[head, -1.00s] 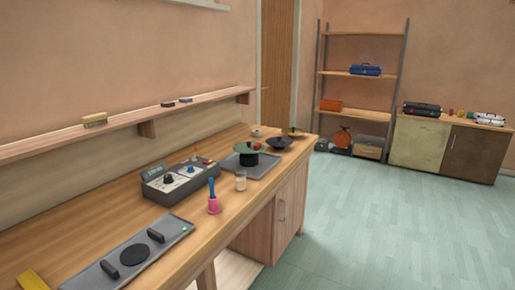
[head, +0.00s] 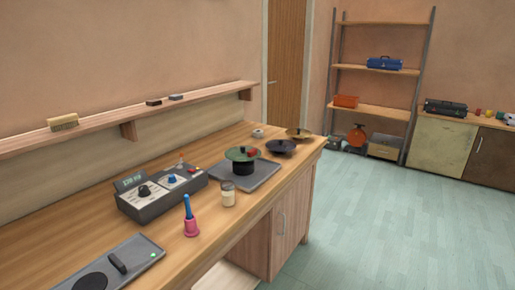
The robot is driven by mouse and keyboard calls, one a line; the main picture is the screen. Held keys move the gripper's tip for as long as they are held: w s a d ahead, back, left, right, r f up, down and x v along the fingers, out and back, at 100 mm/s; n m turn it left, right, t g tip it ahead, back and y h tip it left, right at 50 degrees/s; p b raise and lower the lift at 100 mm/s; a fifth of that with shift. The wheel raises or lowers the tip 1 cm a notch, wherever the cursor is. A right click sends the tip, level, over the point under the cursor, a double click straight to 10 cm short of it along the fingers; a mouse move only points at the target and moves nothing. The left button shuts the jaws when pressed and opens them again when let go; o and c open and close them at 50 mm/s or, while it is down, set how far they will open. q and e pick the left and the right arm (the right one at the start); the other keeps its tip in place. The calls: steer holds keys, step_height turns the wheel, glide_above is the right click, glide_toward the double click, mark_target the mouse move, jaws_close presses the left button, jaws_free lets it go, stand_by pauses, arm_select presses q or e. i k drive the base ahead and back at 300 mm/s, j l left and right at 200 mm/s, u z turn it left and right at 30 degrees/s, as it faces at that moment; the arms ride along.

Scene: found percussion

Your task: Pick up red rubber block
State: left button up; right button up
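A small red block (head: 252,152) shows at the right side of a green disc (head: 238,154). The disc sits on top of a black round pot-like thing (head: 243,168) on a grey mat (head: 262,174) at the far part of the wooden bench. At this size I cannot tell whether the block lies on the disc or just behind its edge. Neither of my grippers is in view.
On the bench (head: 105,219) stand a grey device with dials (head: 160,192), a pink-and-blue handbell (head: 190,218), a jar (head: 228,194), a dark bowl (head: 282,147) and a brass disc (head: 298,133). A wall shelf (head: 190,109) runs above. The floor (head: 390,215) at right is clear.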

mark_target(253, 152)
steer(key=i+l+u, duration=0.15)
steer(key=i+l, duration=0.85)
steer(key=i+l+u, duration=0.1)
steer(key=i+l, duration=0.85)
steer(key=l, duration=0.15)
